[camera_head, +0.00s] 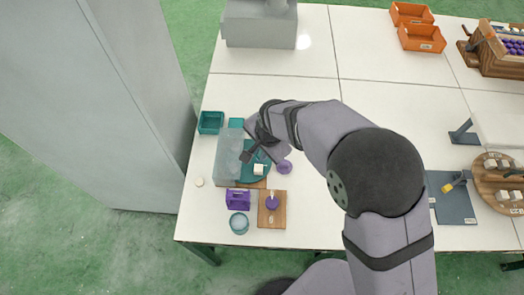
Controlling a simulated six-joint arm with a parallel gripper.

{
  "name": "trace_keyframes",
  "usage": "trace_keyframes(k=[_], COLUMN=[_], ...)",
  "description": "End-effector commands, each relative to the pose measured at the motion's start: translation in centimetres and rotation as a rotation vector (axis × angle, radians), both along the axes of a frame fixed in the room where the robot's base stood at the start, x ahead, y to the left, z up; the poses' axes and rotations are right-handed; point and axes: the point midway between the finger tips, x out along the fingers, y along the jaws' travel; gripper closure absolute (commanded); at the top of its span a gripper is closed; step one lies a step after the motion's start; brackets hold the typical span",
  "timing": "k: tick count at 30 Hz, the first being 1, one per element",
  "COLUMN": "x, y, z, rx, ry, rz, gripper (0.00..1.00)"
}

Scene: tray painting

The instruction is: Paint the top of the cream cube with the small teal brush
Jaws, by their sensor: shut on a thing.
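My gripper (250,157) is over the tray, just above and left of the cube in the picture. It is shut on a slim thing, taken to be the small teal brush, which is hard to make out against the teal tray. I cannot tell whether its tip touches the cube. My wrist and fingers hide part of the tray.
A grey translucent block (228,160) stands left of the tray. Teal bins (210,122), a purple holder (238,199), a teal cup (239,223) and a wooden board (272,218) with a purple piece are close by. The table's centre back is clear.

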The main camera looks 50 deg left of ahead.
Motion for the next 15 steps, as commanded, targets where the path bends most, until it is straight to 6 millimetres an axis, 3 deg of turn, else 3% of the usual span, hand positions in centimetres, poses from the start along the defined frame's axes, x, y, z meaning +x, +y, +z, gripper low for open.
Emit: trace_keyframes(k=[15], x=[0.0], y=[-0.1], z=[-3.3], rx=[-0.002], ry=[0.0], rz=[0.001], gripper=[1.0])
